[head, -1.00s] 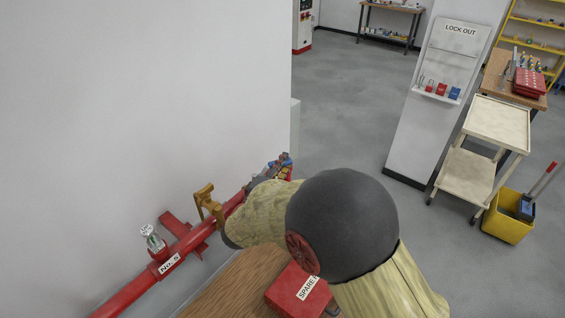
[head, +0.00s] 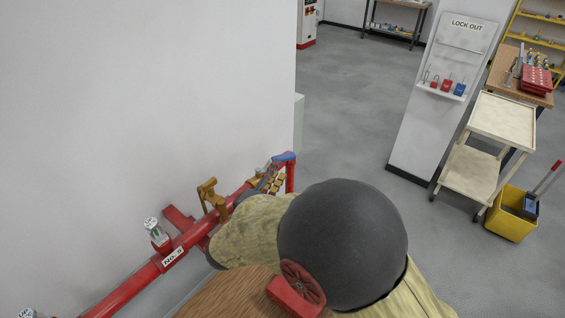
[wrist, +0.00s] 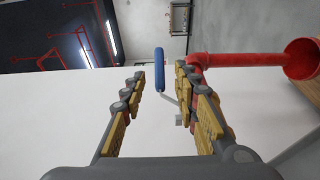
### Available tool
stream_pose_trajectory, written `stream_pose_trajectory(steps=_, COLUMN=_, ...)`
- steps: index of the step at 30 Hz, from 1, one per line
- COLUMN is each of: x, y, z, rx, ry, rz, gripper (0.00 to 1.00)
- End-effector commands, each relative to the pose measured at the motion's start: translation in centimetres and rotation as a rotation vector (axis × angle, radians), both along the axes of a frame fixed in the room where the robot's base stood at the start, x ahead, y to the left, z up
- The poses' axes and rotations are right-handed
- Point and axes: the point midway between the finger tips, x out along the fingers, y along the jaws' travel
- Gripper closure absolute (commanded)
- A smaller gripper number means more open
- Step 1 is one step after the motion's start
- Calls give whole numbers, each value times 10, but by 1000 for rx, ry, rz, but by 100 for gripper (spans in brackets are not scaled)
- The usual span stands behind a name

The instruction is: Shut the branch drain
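A blue lever handle (head: 284,157) sits at the far end of the red pipe (head: 130,291) along the wall. In the wrist view the blue handle (wrist: 159,70) stands near upright on a thin grey stem, lying between the lines of my two fingers. My gripper (wrist: 160,88) is open, with a clear gap between its yellow and grey fingers. The right finger is close to the red pipe in that view. I cannot tell whether either finger touches the handle. In the head view my gripper (head: 269,183) is partly hidden by my forearm.
A brass-coloured valve handle (head: 210,196) and a gauge (head: 153,229) by a number label sit nearer on the pipe. A wooden top (head: 225,296) with a red box (head: 290,298) lies under my arm. A cream cart (head: 500,120) and yellow bucket (head: 510,222) stand right.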

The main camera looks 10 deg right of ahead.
Motion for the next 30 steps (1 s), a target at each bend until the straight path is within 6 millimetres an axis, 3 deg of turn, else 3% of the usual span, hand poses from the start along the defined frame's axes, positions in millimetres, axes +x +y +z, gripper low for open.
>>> stream_pose_trajectory(steps=6, x=-29, y=18, z=0, rx=0, ry=0, rz=3, gripper=70)
stream_pose_trajectory(steps=13, x=-39, y=23, z=0, rx=0, ry=0, rz=0, gripper=70)
stream_pose_trajectory(steps=19, x=-40, y=23, z=0, rx=0, ry=0, rz=-1, gripper=70)
stream_pose_trajectory(steps=23, x=-37, y=22, z=1, rx=22, ry=-2, rz=9, gripper=76)
stream_pose_trajectory(steps=30, x=-9, y=26, z=20, rx=270, ry=-27, rz=131, gripper=90)
